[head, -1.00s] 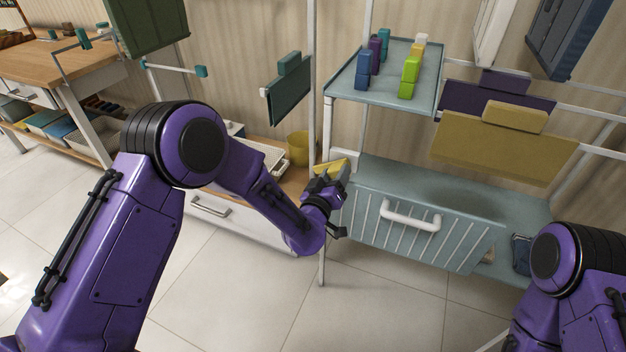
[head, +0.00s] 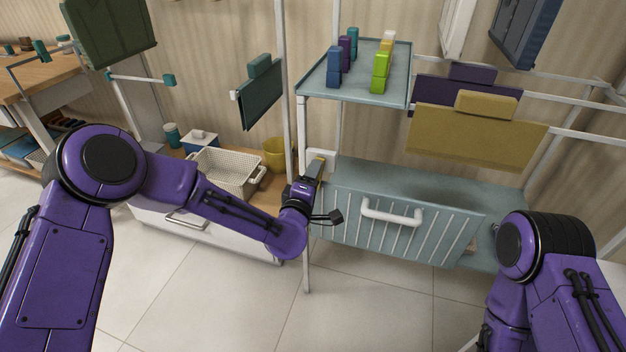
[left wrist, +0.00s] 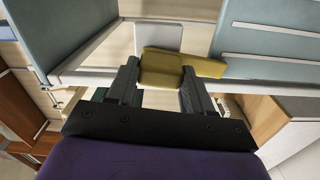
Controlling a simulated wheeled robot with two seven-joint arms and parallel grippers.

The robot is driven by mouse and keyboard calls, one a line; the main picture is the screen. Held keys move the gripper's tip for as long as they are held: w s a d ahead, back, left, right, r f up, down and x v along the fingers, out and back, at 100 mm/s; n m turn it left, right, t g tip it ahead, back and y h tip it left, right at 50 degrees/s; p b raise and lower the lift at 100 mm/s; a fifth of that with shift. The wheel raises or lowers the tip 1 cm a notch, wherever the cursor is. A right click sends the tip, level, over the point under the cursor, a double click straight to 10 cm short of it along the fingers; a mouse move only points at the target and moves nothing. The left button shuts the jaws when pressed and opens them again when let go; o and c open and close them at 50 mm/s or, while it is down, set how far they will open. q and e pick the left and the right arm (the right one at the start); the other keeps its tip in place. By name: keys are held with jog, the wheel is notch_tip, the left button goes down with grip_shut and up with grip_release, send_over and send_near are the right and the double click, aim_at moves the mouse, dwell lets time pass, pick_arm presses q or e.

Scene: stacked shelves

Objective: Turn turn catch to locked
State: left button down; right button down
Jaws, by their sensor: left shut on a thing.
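The turn catch is a yellow block with a narrower yellow arm (left wrist: 207,67), in front of a white plate (left wrist: 158,38). In the left wrist view the arm reaches to the right past one finger. My left gripper (left wrist: 160,70) is shut on the catch's block, a finger on either side. In the head view my left gripper (head: 316,172) is at the left end of the blue-grey shelf unit, by the white plate (head: 321,160), and hides most of the catch. My right arm shows at the lower right; its gripper is out of view.
The slatted blue-grey front (head: 395,225) with a white handle (head: 392,214) is just right of my left gripper. A white post (head: 305,240) stands beside it. A white basket (head: 225,172) and yellow bin (head: 277,154) are left. Coloured blocks stand on the upper shelf (head: 362,92).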

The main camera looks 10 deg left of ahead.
pick_arm(q)
jog(key=shift+r+n, duration=0.15)
jog(key=shift+n, duration=0.45)
jog(key=c, duration=0.6)
grip_release()
jog(key=shift+o, duration=0.8)
jog(key=shift+w, duration=0.1)
jog(key=s+a+b, duration=0.1)
jog(key=s, duration=0.9)
jog(key=shift+s+a, duration=0.25)
jog(key=shift+a, duration=0.1)
